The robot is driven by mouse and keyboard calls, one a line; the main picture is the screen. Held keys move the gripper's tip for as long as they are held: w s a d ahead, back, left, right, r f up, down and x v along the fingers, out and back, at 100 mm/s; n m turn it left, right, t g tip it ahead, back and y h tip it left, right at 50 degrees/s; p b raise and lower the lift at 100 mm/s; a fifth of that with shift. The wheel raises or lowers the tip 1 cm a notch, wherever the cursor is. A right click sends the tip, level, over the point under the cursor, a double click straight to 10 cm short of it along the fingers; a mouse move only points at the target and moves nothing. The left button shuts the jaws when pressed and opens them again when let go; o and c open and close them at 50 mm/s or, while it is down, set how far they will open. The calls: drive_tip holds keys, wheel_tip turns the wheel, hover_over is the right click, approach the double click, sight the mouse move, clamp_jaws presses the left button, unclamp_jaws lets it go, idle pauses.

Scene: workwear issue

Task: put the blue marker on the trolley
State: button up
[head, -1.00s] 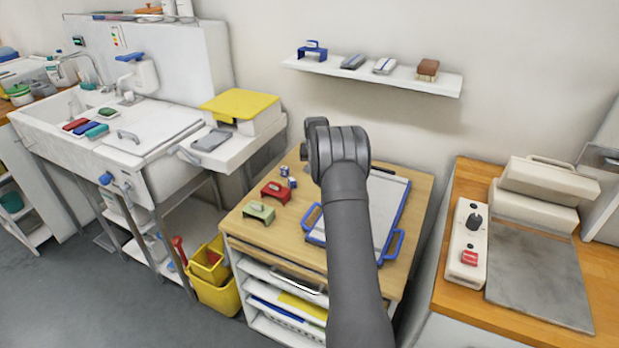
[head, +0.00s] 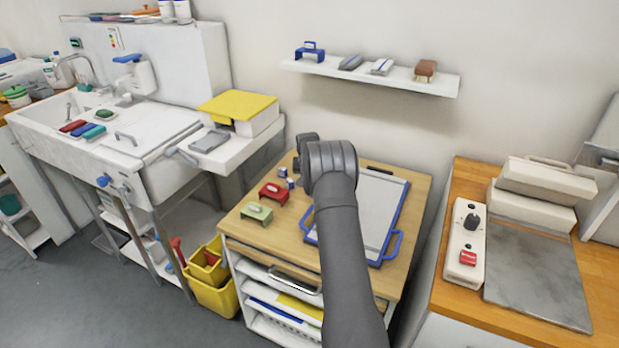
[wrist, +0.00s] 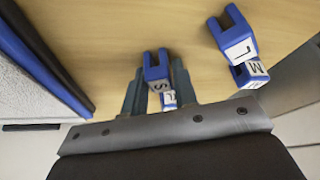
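Several small blue forked blocks with white lettered faces lie on a wooden top. One, lettered S (wrist: 158,87), is between the fingers of my gripper (wrist: 158,72) in the wrist view. The fingers are close on both sides; whether they press on it is unclear. A white lettered face (wrist: 168,98) shows just below it. Blocks lettered L (wrist: 241,50) and M (wrist: 254,72) stand to the right. I cannot tell which block is the blue marker. The wooden-topped unit with shelves (head: 400,205) may be the trolley. In the head view my arm hides my fingertips.
The wooden top also carries a red stand (head: 273,193), a green stand (head: 257,212) and a blue-edged board (head: 378,205). A wall shelf (head: 420,86) above holds a blue stand (head: 309,51) and brushes. A bench (head: 598,262) is at right, a sink (head: 35,120) at left.

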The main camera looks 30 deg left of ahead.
drive_tip(key=shift+o, duration=1.3)
drive_tip(key=shift+r, duration=0.2)
drive_tip(key=v, duration=1.2)
drive_tip(key=x, duration=1.2)
drive_tip(key=shift+f, duration=0.1)
drive_tip(key=shift+r, duration=1.4)
